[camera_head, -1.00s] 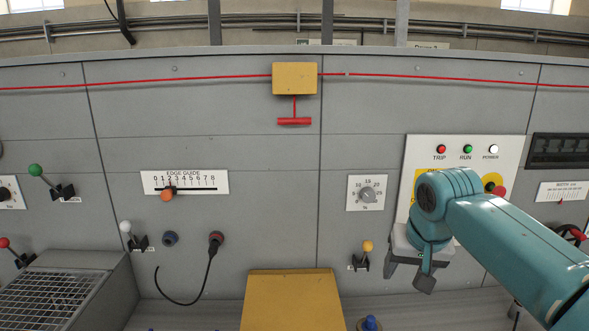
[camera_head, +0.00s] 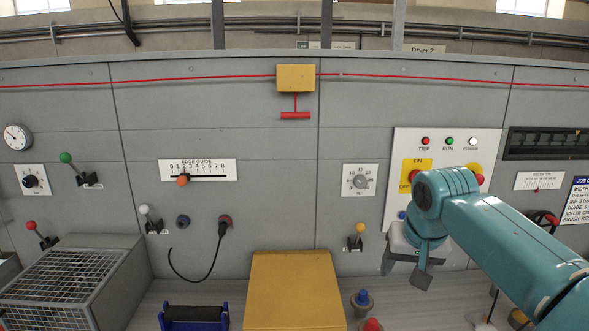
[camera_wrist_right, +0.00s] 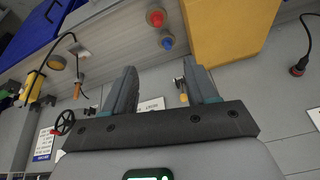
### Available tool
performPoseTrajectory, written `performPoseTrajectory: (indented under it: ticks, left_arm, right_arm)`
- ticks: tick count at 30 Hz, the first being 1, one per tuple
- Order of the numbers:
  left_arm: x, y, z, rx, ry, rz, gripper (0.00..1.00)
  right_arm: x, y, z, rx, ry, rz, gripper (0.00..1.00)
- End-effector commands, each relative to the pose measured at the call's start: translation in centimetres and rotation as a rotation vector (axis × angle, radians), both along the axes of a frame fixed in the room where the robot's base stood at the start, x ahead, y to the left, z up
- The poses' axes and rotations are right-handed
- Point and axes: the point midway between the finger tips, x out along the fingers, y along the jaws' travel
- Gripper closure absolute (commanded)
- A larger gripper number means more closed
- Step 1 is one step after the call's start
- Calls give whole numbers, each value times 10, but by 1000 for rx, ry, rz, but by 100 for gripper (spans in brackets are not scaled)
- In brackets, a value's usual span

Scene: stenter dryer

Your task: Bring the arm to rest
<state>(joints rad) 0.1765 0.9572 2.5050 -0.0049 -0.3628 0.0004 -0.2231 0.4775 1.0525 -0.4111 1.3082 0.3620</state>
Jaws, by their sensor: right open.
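My right arm comes in from the lower right in the head view, its teal links bent in front of the switch panel (camera_head: 445,145). My right gripper (camera_head: 421,278) hangs from it, pointing down, below that panel. In the right wrist view my right gripper (camera_wrist_right: 166,82) has its two grey fingers spread apart, with nothing between them. Beyond the fingers are the grey machine front and a small yellow-knobbed lever (camera_wrist_right: 183,97). The arm hides part of the panel, including part of its red button. My left gripper is in neither view.
A yellow box (camera_head: 292,290) stands at front centre, beside blue (camera_head: 362,298) and red (camera_head: 372,325) knobs. A mesh-topped box (camera_head: 65,285) is at left. Levers, dials and a plugged cable (camera_head: 222,232) line the machine front. A red pull cord (camera_head: 200,79) runs above.

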Motion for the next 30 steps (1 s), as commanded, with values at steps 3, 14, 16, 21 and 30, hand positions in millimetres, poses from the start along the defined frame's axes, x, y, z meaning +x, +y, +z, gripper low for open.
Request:
performPoseTrajectory:
  ticks: [3,14,16,21,30]
  left_arm:
    - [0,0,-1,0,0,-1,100]
    - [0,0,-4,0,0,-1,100]
    - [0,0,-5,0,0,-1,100]
    - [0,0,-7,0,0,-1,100]
    - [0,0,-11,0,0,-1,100]
  right_arm:
    - [9,9,-42,9,33,38,43]
    - [11,37,-171,73,101,142,43]
    - [2,45,-207,99,123,160,43]
    - [-51,65,-323,193,196,188,43]
    - [-225,85,-460,329,310,100,43]
